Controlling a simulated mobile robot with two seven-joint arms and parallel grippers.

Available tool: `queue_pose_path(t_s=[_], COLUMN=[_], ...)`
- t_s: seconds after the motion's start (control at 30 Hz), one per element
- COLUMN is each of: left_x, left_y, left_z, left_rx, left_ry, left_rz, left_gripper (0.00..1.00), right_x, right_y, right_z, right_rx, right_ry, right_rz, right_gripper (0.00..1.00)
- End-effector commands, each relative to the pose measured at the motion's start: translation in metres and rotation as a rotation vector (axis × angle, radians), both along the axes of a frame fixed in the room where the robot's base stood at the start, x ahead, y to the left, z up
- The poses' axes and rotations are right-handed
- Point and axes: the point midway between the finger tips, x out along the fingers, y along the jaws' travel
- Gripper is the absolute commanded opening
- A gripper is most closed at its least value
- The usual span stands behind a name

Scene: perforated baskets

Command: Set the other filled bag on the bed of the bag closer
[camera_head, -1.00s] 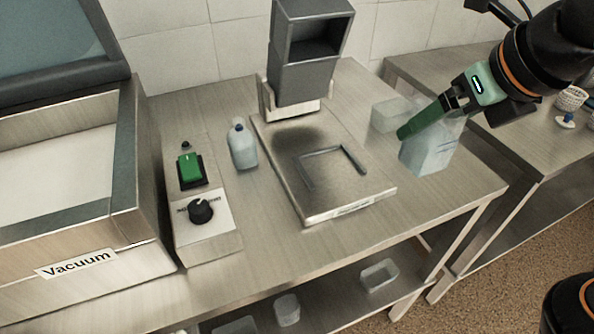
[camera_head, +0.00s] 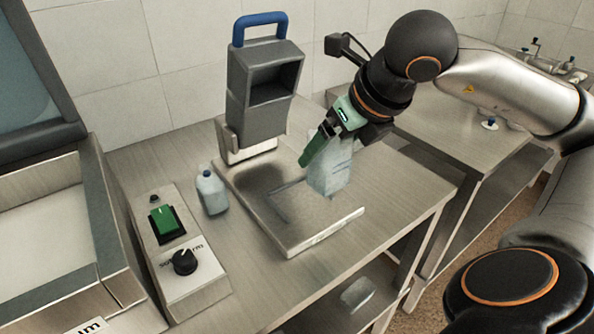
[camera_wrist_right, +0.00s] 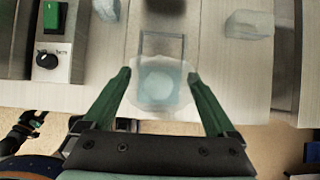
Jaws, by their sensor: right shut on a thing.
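The filled bag (camera_head: 333,172) is pale and translucent, held upright by my right gripper (camera_head: 320,152), whose green fingers are shut on it. In the right wrist view the bag (camera_wrist_right: 158,88) sits between both fingers. The bag closer (camera_head: 265,88) has a grey upright head with a blue handle and a flat metal bed (camera_head: 310,236) with a raised bracket. In the head view the bag overlaps the right part of the bed; I cannot tell whether it touches it. Another pale translucent block (camera_wrist_right: 250,23) lies on the table, right of the bed. My left gripper is not in view.
A small bluish bottle (camera_head: 212,191) stands left of the bed. A control box (camera_head: 196,283) with a green switch and black knob is beside it. The vacuum machine (camera_head: 60,245) fills the left. A second table (camera_head: 470,140) stands at the right.

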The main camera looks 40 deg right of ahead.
Motion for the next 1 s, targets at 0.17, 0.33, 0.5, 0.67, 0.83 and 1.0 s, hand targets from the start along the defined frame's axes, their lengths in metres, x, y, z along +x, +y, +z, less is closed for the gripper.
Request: queue_pose_path(t_s=[0.17,0.33,0.5,0.67,0.83,1.0], left_x=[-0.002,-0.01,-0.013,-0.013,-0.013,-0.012], left_y=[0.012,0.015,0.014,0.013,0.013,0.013], left_z=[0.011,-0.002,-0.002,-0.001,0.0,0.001], left_rx=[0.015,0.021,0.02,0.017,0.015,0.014], left_ry=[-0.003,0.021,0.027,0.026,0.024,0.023], left_rz=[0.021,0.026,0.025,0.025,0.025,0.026], left_gripper=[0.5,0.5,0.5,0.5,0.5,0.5], right_x=[0.041,0.066,0.08,0.09,0.089,0.089], right_y=[-0.006,-0.013,-0.016,-0.018,-0.019,-0.018], right_z=[-0.015,-0.05,-0.065,-0.078,-0.103,-0.108], right_rx=[0.007,0.002,0.0,0.002,-0.003,-0.002], right_ry=[0.003,0.002,-0.001,0.0,0.001,-0.003], right_rz=[0.002,0.0,0.0,0.001,-0.001,0.0], right_gripper=[0.27,0.27,0.27,0.27,0.27,0.27])
